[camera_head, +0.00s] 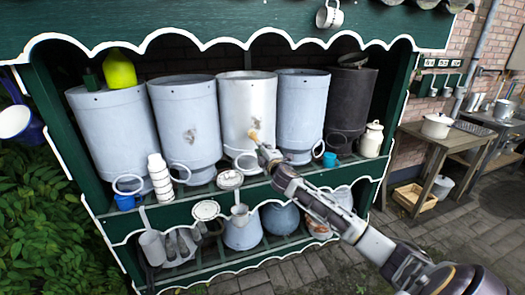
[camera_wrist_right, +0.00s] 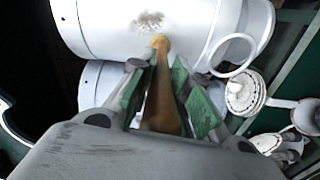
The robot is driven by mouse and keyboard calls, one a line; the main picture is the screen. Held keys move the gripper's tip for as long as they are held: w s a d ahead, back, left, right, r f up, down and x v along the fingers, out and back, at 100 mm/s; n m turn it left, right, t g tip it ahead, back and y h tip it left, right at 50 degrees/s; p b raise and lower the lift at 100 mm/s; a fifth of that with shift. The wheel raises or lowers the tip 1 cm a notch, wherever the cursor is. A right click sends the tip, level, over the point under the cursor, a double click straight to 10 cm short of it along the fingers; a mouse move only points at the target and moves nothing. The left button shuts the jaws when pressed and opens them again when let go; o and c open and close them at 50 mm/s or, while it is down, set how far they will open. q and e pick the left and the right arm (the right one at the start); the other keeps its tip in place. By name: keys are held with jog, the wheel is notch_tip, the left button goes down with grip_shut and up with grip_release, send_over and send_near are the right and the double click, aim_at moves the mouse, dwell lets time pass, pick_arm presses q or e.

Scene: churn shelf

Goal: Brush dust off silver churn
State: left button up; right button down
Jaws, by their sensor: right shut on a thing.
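The silver churn (camera_head: 249,100) stands in the middle of the upper shelf, paler than its neighbours. My right gripper (camera_head: 267,154) is in front of its lower front and is shut on a brush (camera_head: 254,137) with a brown handle. In the right wrist view the brush (camera_wrist_right: 162,95) lies between the fingers, with its yellowish tip toward the churn (camera_wrist_right: 100,25). Whether the tip touches the churn I cannot tell. My left gripper is out of view.
Blue-grey churns (camera_head: 188,115) (camera_head: 300,105) flank the silver one; the left one bears a brown patch. A dark churn (camera_head: 350,100) stands farther right. A white stacked container (camera_head: 160,178), blue mug (camera_head: 127,202) and teal cup (camera_head: 329,159) stand along the shelf edge.

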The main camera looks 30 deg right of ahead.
jog(key=shift+x, duration=1.05)
dwell(0.9)
jog(key=shift+d, duration=0.1)
jog(key=shift+s+d+p, duration=0.15)
jog(key=shift+s+d, duration=0.15)
jog(key=shift+d, duration=0.55)
jog(key=shift+s+d+p, duration=0.15)
jog(key=shift+s+d, duration=0.1)
jog(key=shift+d, duration=0.65)
jog(key=shift+s+d+p, duration=0.15)
jog(key=shift+s+d, duration=0.05)
jog(key=shift+d, duration=0.7)
jog(key=shift+s+d+p, duration=0.15)
jog(key=shift+s+d, duration=0.05)
jog(key=shift+d, duration=0.7)
jog(key=shift+r, duration=0.1)
jog(key=shift+r+p, duration=0.75)
jog(key=shift+w+a+f, duration=0.1)
jog(key=shift+a, duration=0.05)
